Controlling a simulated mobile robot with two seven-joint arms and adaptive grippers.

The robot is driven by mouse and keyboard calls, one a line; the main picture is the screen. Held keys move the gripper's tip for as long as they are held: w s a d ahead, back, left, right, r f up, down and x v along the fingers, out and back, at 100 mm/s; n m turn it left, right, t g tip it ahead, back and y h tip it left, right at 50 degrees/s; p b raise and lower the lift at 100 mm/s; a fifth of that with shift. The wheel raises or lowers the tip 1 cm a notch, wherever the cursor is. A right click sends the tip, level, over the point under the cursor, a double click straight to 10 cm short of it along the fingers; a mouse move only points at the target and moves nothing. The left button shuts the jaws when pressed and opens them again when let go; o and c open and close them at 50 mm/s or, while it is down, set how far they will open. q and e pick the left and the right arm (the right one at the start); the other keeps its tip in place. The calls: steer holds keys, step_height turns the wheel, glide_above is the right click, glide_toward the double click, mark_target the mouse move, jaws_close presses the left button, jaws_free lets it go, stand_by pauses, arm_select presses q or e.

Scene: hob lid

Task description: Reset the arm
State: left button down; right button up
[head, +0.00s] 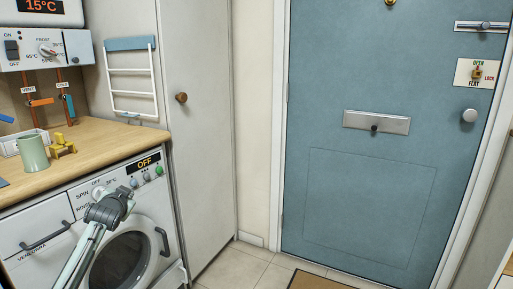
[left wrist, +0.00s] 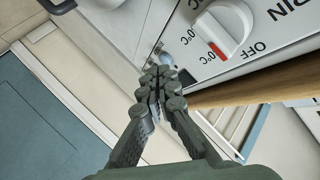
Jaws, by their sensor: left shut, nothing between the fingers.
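My left gripper (head: 110,207) is in front of the washing machine, just below its control panel, at the lower left of the head view. In the left wrist view its dark fingers (left wrist: 160,82) are shut with the tips together and nothing between them. A white dial with a red mark (left wrist: 222,30) is close by on the panel, apart from the fingers in the picture. My right gripper is in neither view.
The washing machine (head: 157,213) stands under a wooden worktop (head: 98,143) with a green mug (head: 33,154) and a small yellow object (head: 62,147). A white towel rail (head: 131,82) hangs behind. A blue door (head: 375,185) is at right, with tiled floor before it.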

arm_select(q)
steer(key=s+d+f+n+g+h, duration=0.1)
steer(key=s+d+f+g, duration=0.25)
steer(key=s+f, duration=0.75)
steer(key=s+d+f+n+g, duration=0.2)
steer(key=s+f+g, duration=0.2)
steer(key=s+f, duration=0.75)
steer(key=s+d+f+g+h, duration=0.1)
steer(key=s+d+f+g, duration=0.1)
steer(key=s+f, duration=0.7)
steer(key=s+d+f+g, duration=0.1)
steer(key=s+d+f, duration=0.4)
steer(key=s+f, duration=0.5)
steer(key=s, duration=0.8)
steer(key=shift+d+m+g+h, duration=0.15)
steer(key=shift+m+g+h, duration=0.15)
steer(key=shift+g+h, duration=0.1)
